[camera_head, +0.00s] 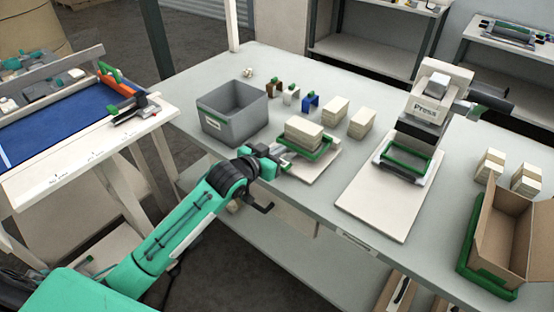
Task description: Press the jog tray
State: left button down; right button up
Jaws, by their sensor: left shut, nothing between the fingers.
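The jog tray appears to be the green-edged tray (318,153) on a pale base board on the table. A block of cream sheets (304,132) sits in it. My left gripper (277,157) is at the tray's near left side, low over the table's front edge. Its fingers are shut and empty. I cannot tell whether they touch the tray. My right gripper is not in view.
A grey bin (233,112) stands left of the tray. Small brown, white and blue clips and two cream stacks (335,111) lie behind it. A press (434,100) on a board stands to the right, then an open cardboard box (506,232).

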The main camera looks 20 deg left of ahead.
pick_arm(q)
notch_tip(320, 180, down, 3)
jog(key=shift+r, duration=0.15)
jog(key=shift+f, duration=0.65)
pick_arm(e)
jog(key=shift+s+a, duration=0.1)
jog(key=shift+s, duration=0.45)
